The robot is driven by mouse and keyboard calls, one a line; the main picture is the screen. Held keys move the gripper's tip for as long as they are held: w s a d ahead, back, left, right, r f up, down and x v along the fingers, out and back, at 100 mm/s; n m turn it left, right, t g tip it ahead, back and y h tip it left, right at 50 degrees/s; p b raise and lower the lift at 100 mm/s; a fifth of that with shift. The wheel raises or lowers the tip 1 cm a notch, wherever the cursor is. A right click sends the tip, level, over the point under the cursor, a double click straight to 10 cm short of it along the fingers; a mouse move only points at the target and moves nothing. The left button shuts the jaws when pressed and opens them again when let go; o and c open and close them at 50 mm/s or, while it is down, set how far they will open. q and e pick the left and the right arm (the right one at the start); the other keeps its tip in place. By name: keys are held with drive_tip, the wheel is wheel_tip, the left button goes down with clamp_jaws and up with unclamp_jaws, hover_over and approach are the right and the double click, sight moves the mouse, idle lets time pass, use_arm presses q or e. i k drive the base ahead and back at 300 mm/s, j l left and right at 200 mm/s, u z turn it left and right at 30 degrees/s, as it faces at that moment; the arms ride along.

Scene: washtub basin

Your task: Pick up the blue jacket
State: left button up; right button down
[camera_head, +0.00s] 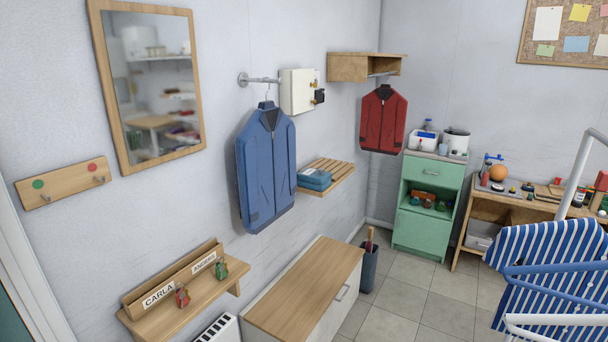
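The blue jacket (264,170) hangs upright on a hanger from a metal wall rod (258,79) on the left wall. It hangs clear of the floor, above and to the left of a low wooden-topped cabinet. Its front faces the room and nothing covers it. Neither of my grippers shows in the head view.
A low cabinet (305,290) stands under the jacket. A slatted shelf (328,177) with a folded blue cloth is right of it. A name-plate shelf (190,294) is lower left. A red jacket (383,120) hangs farther back. A striped cloth (550,265) on a rack fills the right.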

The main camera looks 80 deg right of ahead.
sight(265, 147)
drive_tip(key=z, duration=2.55)
drive_tip(key=i+u, duration=0.25)
drive_tip(key=i, duration=0.15)
drive_tip(key=i+l+u, duration=0.25)
drive_tip(key=i, duration=0.15)
drive_tip(key=i+l+u, duration=0.4)
drive_tip(key=l, duration=0.2)
drive_tip(key=i+l+u, duration=0.2)
drive_tip(key=l+u, duration=0.2)
drive_tip(key=l, duration=0.25)
drive_tip(key=l+u, duration=0.15)
drive_tip(key=l, duration=0.35)
drive_tip(key=l+u, duration=0.2)
drive_tip(key=l, duration=0.25)
drive_tip(key=l+u, duration=0.15)
drive_tip(key=l, duration=0.3)
drive_tip(key=k+l+u, duration=0.2)
drive_tip(key=l, duration=0.25)
drive_tip(key=l+u, duration=0.2)
drive_tip(key=l, duration=0.25)
drive_tip(key=k+l+u, duration=0.15)
drive_tip(key=l, duration=0.3)
drive_tip(key=k+l+u, duration=0.55)
drive_tip(key=k+l, duration=0.15)
